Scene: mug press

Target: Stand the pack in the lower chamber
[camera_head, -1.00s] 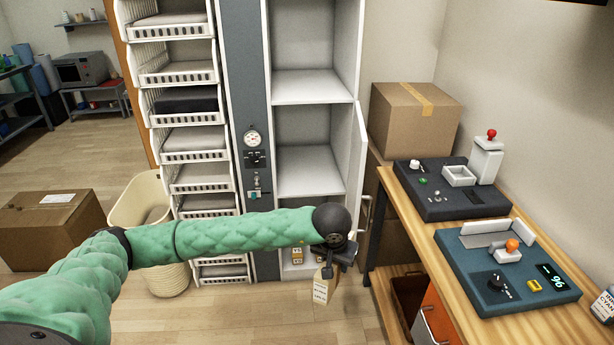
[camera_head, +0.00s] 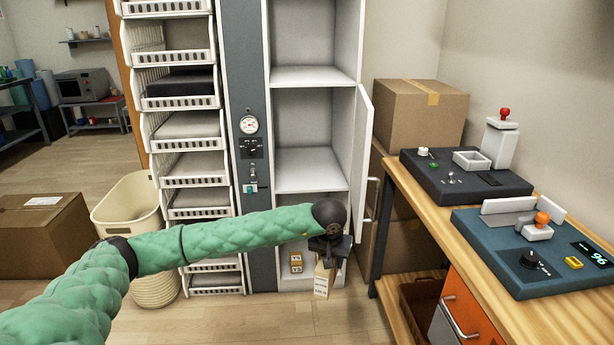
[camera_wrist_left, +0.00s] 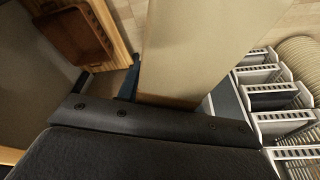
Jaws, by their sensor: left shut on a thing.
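My left gripper (camera_head: 330,252) is shut on a tan pack (camera_head: 322,280) with a white printed label, which hangs roughly upright below the fingers at the front of the lower chamber (camera_head: 285,282). In the left wrist view the pack (camera_wrist_left: 195,50) fills the upper middle. I cannot tell whether the pack touches the chamber floor. Small tan packs (camera_head: 296,262) stand inside the lower chamber, left of the held pack. The gripper and arm hide part of the chamber. My right gripper is not in view.
The cabinet door (camera_head: 363,165) stands open on the right. A wooden bench (camera_head: 425,230) with devices is to the right. White racks (camera_head: 190,170) and a cream basket (camera_head: 130,205) are left.

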